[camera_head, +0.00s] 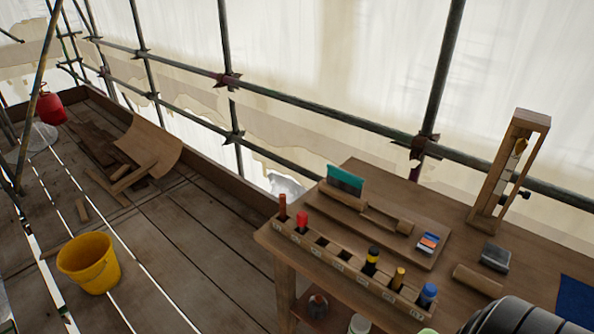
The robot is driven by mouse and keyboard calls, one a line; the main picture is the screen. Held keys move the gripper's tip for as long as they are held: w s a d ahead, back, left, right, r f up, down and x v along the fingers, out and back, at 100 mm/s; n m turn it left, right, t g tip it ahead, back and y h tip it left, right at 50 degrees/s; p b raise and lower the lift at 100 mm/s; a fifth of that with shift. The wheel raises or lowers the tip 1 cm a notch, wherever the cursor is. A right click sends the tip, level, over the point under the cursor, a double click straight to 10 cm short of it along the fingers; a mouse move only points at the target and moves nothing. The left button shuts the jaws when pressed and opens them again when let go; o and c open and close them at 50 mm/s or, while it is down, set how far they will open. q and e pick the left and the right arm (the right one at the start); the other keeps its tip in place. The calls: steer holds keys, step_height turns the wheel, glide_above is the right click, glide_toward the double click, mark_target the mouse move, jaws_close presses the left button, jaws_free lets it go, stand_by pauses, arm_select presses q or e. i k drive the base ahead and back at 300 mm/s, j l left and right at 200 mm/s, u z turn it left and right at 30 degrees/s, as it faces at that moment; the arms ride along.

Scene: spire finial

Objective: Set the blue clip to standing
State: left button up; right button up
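No thing stands out clearly as a blue clip. A small blue, orange and white item (428,242) lies at the right end of a wooden tray on the workbench, and is too small to make out. A blue-topped piece (427,294) stands upright in the right end of a slotted wooden rack (342,264) along the bench's front edge. Neither of my grippers shows. A dark rounded part of my own body fills the bottom right corner and hides some of the bench.
The rack also holds red, black-yellow and yellow pieces, with empty slots in its middle. A teal-edged tool (345,180), a wooden frame (508,170), a grey block (495,257), a wooden cylinder (477,281) and blue cloth (575,300) are on the bench. A yellow bucket (90,264) stands on the floor.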

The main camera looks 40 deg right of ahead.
mark_target(429, 240)
steer(key=i+j+u, duration=0.1)
steer(key=i, duration=0.65)
steer(key=i+j, duration=0.2)
steer(key=i, duration=0.55)
steer(key=i+z, duration=0.3)
steer(key=z, duration=0.15)
steer(key=i+z, duration=0.3)
steer(key=z, duration=0.2)
steer(key=i+j+z, duration=0.2)
steer(key=z, duration=0.25)
steer(key=i+j+z, duration=0.25)
steer(key=z, duration=0.25)
steer(key=i+z, duration=0.2)
steer(key=z, duration=0.25)
steer(key=i+j+z, duration=0.15)
steer(key=z, duration=0.35)
steer(key=i+j+z, duration=0.15)
steer(key=z, duration=0.3)
steer(key=i+j+z, duration=0.1)
steer(key=j+z, duration=0.2)
steer(key=z, duration=0.15)
steer(key=j+z, duration=0.3)
steer(key=z, duration=0.15)
steer(key=i+j+z, duration=0.15)
steer(key=j+z, duration=0.15)
steer(key=i+j+z, duration=0.1)
steer(key=j+z, duration=0.2)
steer(key=i+j+z, duration=0.1)
steer(key=j+z, duration=0.2)
steer(key=j, duration=0.1)
